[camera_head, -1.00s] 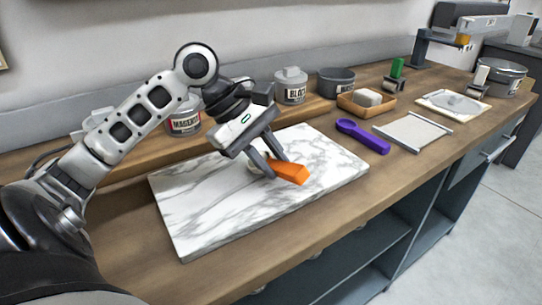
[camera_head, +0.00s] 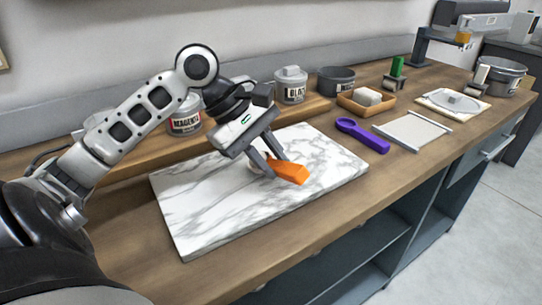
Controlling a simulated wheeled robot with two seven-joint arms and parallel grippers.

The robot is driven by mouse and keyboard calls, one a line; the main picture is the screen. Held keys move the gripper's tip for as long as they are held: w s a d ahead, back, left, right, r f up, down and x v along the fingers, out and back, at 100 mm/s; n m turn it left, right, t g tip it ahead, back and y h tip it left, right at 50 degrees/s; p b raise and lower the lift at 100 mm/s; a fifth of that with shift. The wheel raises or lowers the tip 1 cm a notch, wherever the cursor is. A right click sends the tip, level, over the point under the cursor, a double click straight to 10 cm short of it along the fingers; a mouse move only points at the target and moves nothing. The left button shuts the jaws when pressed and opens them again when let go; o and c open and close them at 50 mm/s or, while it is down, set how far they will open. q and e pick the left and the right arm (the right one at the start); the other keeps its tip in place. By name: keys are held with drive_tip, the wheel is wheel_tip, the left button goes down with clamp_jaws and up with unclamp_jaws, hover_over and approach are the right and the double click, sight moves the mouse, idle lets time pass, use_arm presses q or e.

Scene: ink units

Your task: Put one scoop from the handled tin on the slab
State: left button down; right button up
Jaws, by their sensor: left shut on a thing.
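The white, grey-veined marble slab (camera_head: 205,215) lies flat on the wooden bench. My left gripper (camera_head: 273,172) is low over the slab and shut on an orange-handled tool (camera_head: 291,173). The tool's other end is largely hidden behind the fingers, so I cannot tell whether it carries ink or touches the slab. Tins at the back are one labelled magenta (camera_head: 185,117), a lidded one labelled black (camera_head: 291,86) and a dark open-looking one (camera_head: 336,80). A large grey tin (camera_head: 502,76) stands at the far right; I cannot tell which is the handled one. My right gripper is out of view.
A purple-handled tool (camera_head: 362,135) lies right of the slab, beside a pale framed sheet (camera_head: 413,130). Behind are a wooden tray (camera_head: 352,104) with a pale block, a green-topped item (camera_head: 397,67) and a white plate (camera_head: 455,102). The bench's front edge is near the slab.

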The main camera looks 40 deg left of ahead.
use_arm(q)
drive_tip(key=shift+f, duration=0.1)
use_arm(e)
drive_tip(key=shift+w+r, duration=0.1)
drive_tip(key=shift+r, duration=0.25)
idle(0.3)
use_arm(q)
drive_tip(key=shift+p, duration=0.7)
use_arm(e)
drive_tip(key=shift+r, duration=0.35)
use_arm(q)
drive_tip(key=shift+p, duration=0.85)
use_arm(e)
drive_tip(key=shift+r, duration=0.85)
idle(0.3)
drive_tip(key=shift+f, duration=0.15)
use_arm(q)
wheel_tip(320, 180, up, 4)
drive_tip(key=p, duration=0.5)
drive_tip(key=shift+r+p, duration=0.65)
drive_tip(key=shift+p, duration=0.4)
drive_tip(key=shift+f, duration=0.1)
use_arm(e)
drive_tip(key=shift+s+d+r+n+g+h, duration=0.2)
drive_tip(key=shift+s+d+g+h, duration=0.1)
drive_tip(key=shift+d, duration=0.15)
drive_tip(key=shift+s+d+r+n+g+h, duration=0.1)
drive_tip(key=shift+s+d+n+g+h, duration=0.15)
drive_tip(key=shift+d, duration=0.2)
